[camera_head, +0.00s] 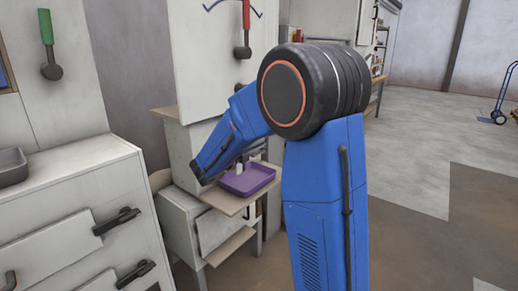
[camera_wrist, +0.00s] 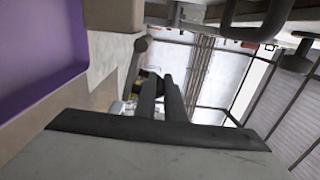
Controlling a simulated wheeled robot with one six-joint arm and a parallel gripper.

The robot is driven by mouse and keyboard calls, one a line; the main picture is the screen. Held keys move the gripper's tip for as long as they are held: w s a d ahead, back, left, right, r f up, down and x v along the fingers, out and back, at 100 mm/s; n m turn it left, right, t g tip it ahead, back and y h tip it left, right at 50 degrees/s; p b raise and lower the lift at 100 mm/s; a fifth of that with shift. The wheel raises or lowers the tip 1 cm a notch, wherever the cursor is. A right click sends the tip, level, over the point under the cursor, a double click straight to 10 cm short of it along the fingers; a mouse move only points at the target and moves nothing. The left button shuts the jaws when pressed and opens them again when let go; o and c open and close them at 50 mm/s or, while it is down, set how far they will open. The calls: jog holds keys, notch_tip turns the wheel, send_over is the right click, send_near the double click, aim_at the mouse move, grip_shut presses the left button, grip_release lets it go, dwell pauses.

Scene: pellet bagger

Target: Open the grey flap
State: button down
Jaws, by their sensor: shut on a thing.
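In the wrist view, two dark finger-like bars (camera_wrist: 160,97) stand close together in the middle. They meet the dark edge of a broad grey panel, which I take to be the grey flap (camera_wrist: 150,157), filling the bottom. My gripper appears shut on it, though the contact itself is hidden. I cannot make out the flap in the head view or tell how far it is open.
The purple tray (camera_head: 247,180) rests on a thin shelf (camera_head: 213,197) close to my gripper. A cabinet (camera_head: 80,175) with black handles stands at the left. A red-handled lever (camera_head: 246,22) hangs above the tray. The floor at the right is mostly clear.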

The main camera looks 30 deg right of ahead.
jog(key=shift+w+r+n, duration=0.15)
jog(key=shift+r+n, duration=0.1)
jog(key=shift+n, duration=0.25)
jog(key=shift+a, duration=0.1)
jog(key=c, duration=2.1)
grip_release()
jog(key=v, duration=1.7)
jog(key=shift+a, duration=0.2)
